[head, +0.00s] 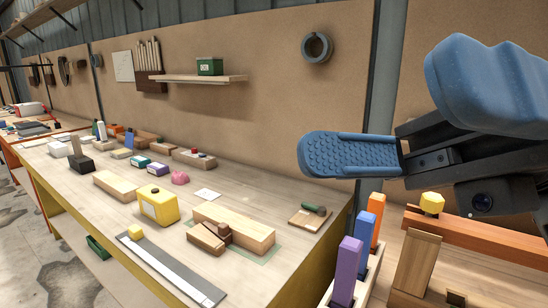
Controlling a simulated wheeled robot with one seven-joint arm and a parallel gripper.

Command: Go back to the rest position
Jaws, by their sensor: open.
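My gripper (392,122) is raised at the right of the head view, close to the camera. Its two blue padded fingers are wide apart, and nothing shows between them. It is above the near right end of the workbench and apart from everything on it. The rest of my arm runs out of the picture at the right.
A long wooden workbench (85,213) carries wooden blocks, a yellow box (158,206) and several small items. Below my gripper stand upright purple (347,270), blue (363,240) and orange pieces, and an orange beam (480,240). A shelf (200,79) hangs on the wall.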

